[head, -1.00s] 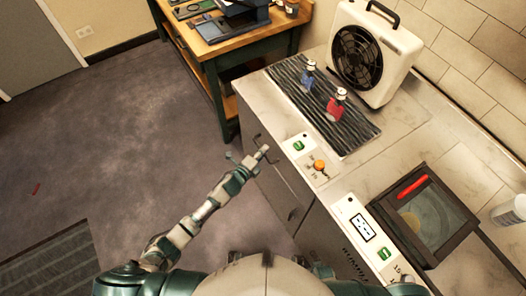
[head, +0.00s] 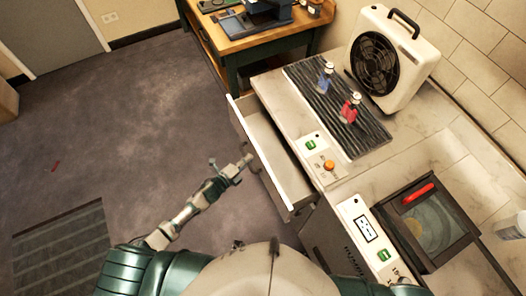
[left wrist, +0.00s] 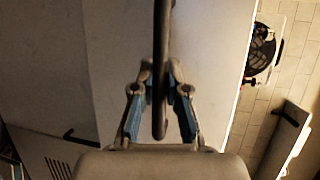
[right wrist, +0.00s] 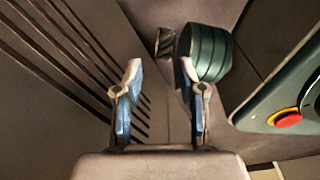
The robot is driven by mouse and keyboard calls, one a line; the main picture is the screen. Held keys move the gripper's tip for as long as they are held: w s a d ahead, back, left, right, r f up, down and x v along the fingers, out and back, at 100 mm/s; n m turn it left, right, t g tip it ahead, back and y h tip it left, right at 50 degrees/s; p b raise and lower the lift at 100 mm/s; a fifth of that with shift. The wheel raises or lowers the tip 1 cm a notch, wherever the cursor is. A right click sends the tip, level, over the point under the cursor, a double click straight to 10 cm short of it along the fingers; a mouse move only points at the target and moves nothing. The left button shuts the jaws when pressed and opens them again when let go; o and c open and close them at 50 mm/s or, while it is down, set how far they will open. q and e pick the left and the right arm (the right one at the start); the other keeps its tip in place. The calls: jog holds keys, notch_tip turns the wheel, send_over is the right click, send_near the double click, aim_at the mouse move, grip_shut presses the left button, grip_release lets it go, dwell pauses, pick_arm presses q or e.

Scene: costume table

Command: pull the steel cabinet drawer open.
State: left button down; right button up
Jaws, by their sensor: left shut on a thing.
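The steel cabinet drawer (head: 272,145) stands well open in the head view, its empty inside showing between its front panel and the cabinet (head: 322,238). My left gripper (head: 247,159) is at the outer side of the drawer front. In the left wrist view my left gripper (left wrist: 160,88) is shut on the dark bar handle (left wrist: 161,35), with one finger on each side of it. The pale drawer front (left wrist: 205,45) fills much of that view. My right gripper (right wrist: 160,75) is open and empty in the right wrist view. It is out of sight in the head view.
On the worktop are a striped mat (head: 340,110) with a blue bottle (head: 325,78) and a red bottle (head: 350,108), a fan (head: 385,58) and a dark-framed tray (head: 455,255). A wooden bench (head: 270,42) stands behind.

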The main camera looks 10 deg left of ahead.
pick_arm(q)
jog(key=s+a+p, duration=0.1)
jog(key=s+a, duration=0.8)
jog(key=a, duration=0.4)
jog(key=shift+s+f, duration=0.15)
jog(key=shift+f, duration=0.1)
pick_arm(e)
jog(key=shift+s+d+f, duration=0.1)
jog(key=shift+s+d, duration=0.05)
jog(key=shift+s, duration=0.6)
jog(key=shift+s+d+f, duration=0.1)
jog(key=shift+s+d, duration=0.1)
jog(key=shift+s, duration=0.6)
jog(key=shift+s+d, duration=0.15)
jog(key=shift+s, duration=0.6)
pick_arm(q)
jog(key=c, duration=1.2)
grip_release()
jog(key=shift+r, duration=0.1)
jog(key=v, duration=1.1)
jog(key=shift+s+a, duration=0.25)
jog(key=shift+a, duration=0.05)
